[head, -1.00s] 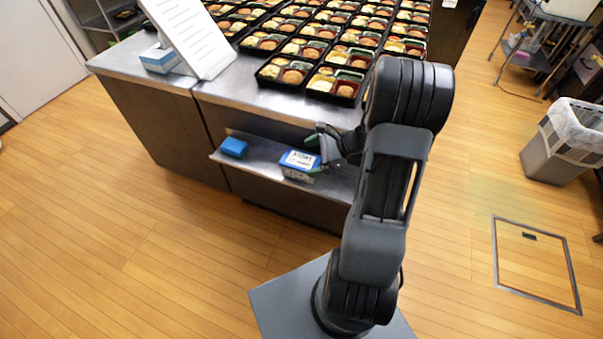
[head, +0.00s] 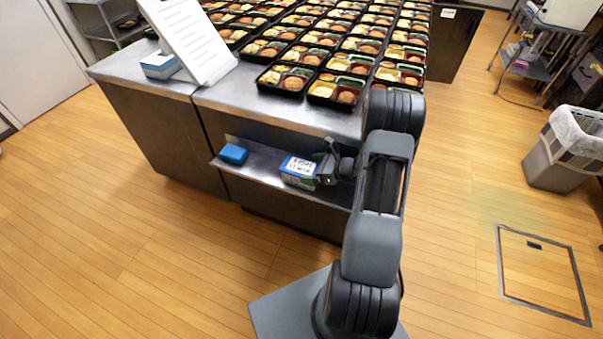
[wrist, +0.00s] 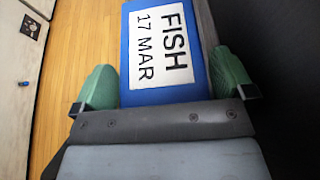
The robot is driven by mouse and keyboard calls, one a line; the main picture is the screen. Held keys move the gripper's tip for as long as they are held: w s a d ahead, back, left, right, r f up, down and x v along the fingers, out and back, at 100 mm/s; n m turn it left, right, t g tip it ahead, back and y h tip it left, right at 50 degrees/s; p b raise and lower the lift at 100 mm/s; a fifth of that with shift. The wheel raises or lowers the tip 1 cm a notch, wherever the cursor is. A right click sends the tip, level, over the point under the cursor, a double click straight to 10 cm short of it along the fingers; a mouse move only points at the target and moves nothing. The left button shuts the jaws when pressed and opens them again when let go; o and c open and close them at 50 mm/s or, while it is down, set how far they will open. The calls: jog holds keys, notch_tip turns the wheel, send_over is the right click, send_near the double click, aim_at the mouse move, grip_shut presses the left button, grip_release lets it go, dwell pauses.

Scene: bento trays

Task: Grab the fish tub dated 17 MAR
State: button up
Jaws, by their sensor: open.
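The fish tub (head: 298,168) sits on the steel shelf below the counter, with a blue lid and a white label. In the wrist view the tub (wrist: 165,50) has a label reading FISH 17 MAR. My gripper (head: 322,172) is at the right end of the tub in the head view. In the wrist view my gripper (wrist: 168,88) is open, with one green finger on each side of the tub. A gap shows at the left finger; the right finger is very close to the tub's edge, and I cannot tell whether it touches.
A plain blue box (head: 233,154) lies on the shelf (head: 262,164) to the left of the tub. Above is the steel counter (head: 255,98) with many bento trays (head: 285,78) and a slanted white sheet (head: 190,38). A bin (head: 560,150) stands far right.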

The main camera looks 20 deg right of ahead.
jog(key=shift+w+a+f, duration=0.15)
jog(key=shift+w+a, duration=0.05)
jog(key=shift+w, duration=0.05)
jog(key=c, duration=0.8)
